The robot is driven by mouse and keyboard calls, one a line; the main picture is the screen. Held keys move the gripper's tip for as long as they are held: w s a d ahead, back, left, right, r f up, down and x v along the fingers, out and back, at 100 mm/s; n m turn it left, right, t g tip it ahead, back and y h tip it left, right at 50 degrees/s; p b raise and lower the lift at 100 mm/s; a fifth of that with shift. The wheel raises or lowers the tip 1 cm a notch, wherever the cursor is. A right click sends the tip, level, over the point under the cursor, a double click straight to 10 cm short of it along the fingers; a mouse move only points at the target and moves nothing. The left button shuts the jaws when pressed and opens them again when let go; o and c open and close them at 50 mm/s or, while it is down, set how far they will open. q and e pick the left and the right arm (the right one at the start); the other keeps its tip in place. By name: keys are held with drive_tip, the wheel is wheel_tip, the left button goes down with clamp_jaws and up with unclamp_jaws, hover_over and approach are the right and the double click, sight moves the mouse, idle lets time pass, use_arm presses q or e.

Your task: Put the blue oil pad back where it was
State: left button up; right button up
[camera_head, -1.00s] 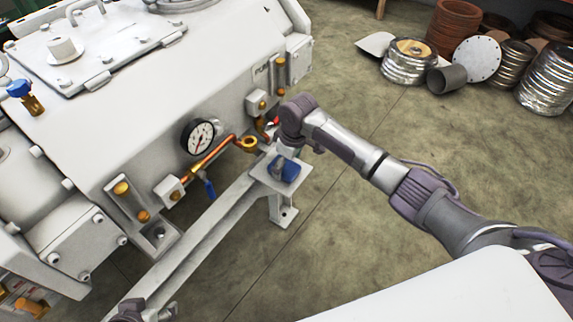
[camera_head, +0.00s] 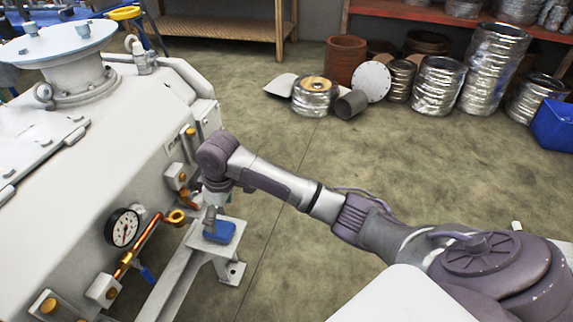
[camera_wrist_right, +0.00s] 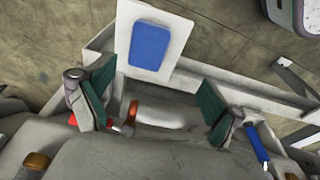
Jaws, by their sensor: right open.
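The blue oil pad (camera_head: 219,233) lies flat on a small white plate (camera_head: 238,226) on the frame beside the white machine. In the right wrist view the pad (camera_wrist_right: 150,46) lies on the same plate, near the top of the picture. My right gripper (camera_head: 211,211) points down close to the pad, partly hiding its back left part in the head view. In the right wrist view the gripper (camera_wrist_right: 155,103) is open with nothing between its fingers, and the pad shows beyond the gap. My left gripper is not in view.
The white machine (camera_head: 130,130) fills the left, with a gauge (camera_head: 123,227), a copper pipe (camera_head: 150,238) and a blue-handled valve (camera_head: 148,274) near the plate. Drums and metal rolls (camera_head: 437,83) stand at the back.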

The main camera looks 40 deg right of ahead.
drive_tip(key=s+a+f+m+t+y, duration=0.1)
drive_tip(key=s+a+f, duration=0.1)
drive_tip(key=s+f, duration=0.35)
drive_tip(key=s+a+f+m, duration=0.1)
drive_tip(key=s+a+f, duration=0.2)
drive_tip(key=s, duration=0.6)
drive_tip(key=s+d+m+h, duration=0.1)
drive_tip(key=s+d, duration=0.3)
drive_tip(key=s, duration=0.3)
drive_tip(key=s+d+m+h, duration=0.1)
drive_tip(key=s+d+m, duration=0.1)
drive_tip(key=s+d, duration=0.2)
drive_tip(key=s, duration=0.3)
drive_tip(key=shift+s+f+m+t, duration=0.25)
drive_tip(key=shift+m+t, duration=0.05)
drive_tip(key=shift+t, duration=0.1)
drive_tip(key=shift+d, duration=0.1)
